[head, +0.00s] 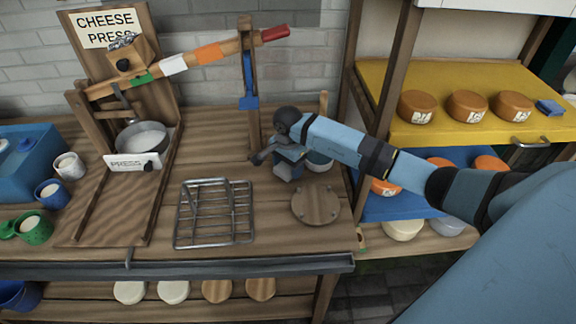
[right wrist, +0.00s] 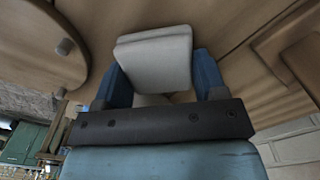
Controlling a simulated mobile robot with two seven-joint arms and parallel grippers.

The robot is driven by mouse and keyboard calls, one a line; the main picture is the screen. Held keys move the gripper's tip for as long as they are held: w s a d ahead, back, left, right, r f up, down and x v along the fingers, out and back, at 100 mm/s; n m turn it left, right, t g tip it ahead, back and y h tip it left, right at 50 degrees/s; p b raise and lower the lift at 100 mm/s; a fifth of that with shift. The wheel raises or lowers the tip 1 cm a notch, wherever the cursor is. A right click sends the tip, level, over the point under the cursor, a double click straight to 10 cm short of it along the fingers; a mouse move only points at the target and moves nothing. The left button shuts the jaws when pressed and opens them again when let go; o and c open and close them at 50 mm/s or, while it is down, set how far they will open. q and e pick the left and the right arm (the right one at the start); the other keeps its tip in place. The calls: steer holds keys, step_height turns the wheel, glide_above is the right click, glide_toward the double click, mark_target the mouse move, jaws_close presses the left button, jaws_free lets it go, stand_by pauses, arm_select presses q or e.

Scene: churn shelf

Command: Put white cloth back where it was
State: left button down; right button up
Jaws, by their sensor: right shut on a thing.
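The white cloth (right wrist: 155,60) shows in the right wrist view as a folded, pale grey-white pad. My right gripper (right wrist: 160,82) is shut on it, with one blue finger on either side. In the head view, my right gripper (head: 279,164) is over the back right of the wooden counter, left of a small bowl (head: 320,161). The cloth is mostly hidden there by the gripper, and I cannot tell whether it touches the counter. My left gripper is not in view.
A wire rack (head: 214,213) and a round wooden board (head: 316,205) lie in front of the gripper. The cheese press (head: 140,135) stands at left with its lever raised. At right, a yellow shelf (head: 388,82) holds cheeses and a blue cloth (head: 549,107).

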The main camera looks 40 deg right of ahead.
steer(key=shift+f, duration=0.3)
steer(key=shift+f, duration=0.15)
steer(key=o, duration=0.9)
